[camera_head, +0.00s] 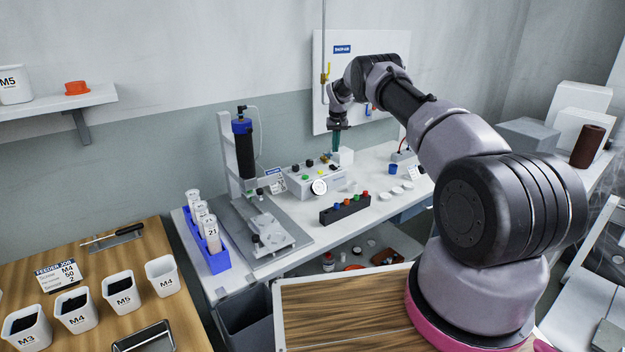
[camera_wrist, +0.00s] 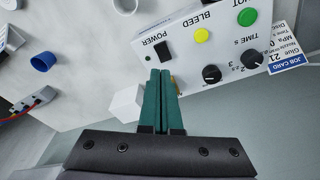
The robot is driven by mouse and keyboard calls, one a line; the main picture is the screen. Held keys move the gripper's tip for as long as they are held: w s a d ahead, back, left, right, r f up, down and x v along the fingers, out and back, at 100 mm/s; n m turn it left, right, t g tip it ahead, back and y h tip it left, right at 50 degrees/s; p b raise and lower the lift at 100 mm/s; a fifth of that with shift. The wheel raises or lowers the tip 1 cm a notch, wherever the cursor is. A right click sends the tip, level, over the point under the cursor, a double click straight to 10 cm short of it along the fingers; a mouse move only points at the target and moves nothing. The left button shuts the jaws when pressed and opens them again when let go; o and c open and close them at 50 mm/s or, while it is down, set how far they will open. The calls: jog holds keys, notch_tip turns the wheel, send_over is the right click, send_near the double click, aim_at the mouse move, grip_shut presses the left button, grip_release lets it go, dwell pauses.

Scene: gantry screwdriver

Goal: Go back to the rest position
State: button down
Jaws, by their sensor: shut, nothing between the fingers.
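My gripper (camera_head: 336,140) hangs over the back of the white workbench, to the right of the control box (camera_head: 316,182). In the wrist view its two green fingers (camera_wrist: 160,100) are together with nothing between them. The fingertips point at the control box (camera_wrist: 180,60), near its black POWER switch. I cannot tell whether they touch it. My arm reaches from the lower right across the bench.
A white cube (camera_head: 346,156) stands close to the fingers. A blue cup (camera_head: 393,169), a black rack with coloured tops (camera_head: 345,208) and a dispenser stand (camera_head: 229,150) are on the bench. A blue tube rack (camera_head: 214,262) stands at the bench's left end.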

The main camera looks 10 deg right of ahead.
jog(key=s+r+m+t, duration=0.1)
jog(key=s+r, duration=0.3)
jog(key=r, duration=0.7)
jog(key=s+r+y, duration=0.1)
jog(key=s+r, duration=0.3)
jog(key=r, duration=0.6)
jog(key=s+r+m+t, duration=0.1)
jog(key=s+r, duration=0.4)
jog(key=r, duration=0.6)
jog(key=s+a+r+t, duration=0.1)
jog(key=s+a+r, duration=0.1)
jog(key=s+r, duration=1)
jog(key=s+f+t, duration=0.1)
jog(key=s+f, duration=0.1)
jog(key=s, duration=1.4)
jog(key=s+a+f+m+t+y, duration=0.1)
jog(key=s+f, duration=0.1)
jog(key=s, duration=1.5)
jog(key=shift+s+a, duration=0.3)
